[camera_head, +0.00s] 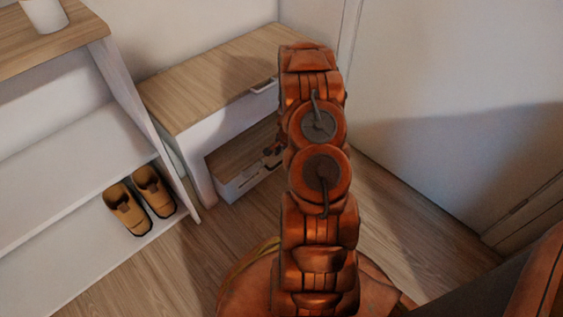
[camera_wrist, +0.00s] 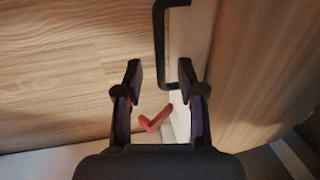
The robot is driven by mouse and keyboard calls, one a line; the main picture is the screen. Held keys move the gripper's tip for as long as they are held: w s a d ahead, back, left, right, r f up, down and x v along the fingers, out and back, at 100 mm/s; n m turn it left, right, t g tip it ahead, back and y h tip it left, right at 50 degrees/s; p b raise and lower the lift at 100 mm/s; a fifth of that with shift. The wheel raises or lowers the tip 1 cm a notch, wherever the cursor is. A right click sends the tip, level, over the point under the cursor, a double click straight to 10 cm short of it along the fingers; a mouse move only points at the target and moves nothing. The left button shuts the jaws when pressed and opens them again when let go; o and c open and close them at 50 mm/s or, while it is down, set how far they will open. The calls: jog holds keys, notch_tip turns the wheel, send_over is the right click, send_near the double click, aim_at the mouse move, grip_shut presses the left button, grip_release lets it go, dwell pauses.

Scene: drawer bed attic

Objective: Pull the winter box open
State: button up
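A low box with a wood-coloured top and white front (camera_head: 240,187) sits under the bench, partly hidden behind my arm. No label is readable on it, so I cannot tell for sure that it is the winter box. In the wrist view, a dark bar handle (camera_wrist: 160,45) stands along a pale front panel (camera_wrist: 203,45). My gripper (camera_wrist: 160,70) is open, with its two dark fingers apart. The handle's near end lies between the fingertips in the picture; I cannot tell whether they touch it. In the head view the gripper is mostly hidden by my arm.
The bench (camera_head: 205,80) has an upper drawer with a pale handle (camera_head: 264,86). A white shelf unit (camera_head: 75,165) with tan slippers (camera_head: 127,209) stands at left. A white door or panel (camera_head: 460,95) is at right. Wooden floor (camera_head: 180,260) is open in front of the bench.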

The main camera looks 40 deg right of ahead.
jog(key=f, duration=0.2)
jog(key=f+b, duration=0.1)
jog(key=shift+w+f, duration=0.3)
jog(key=shift+f, duration=0.05)
jog(key=shift+c, duration=0.2)
grip_shut()
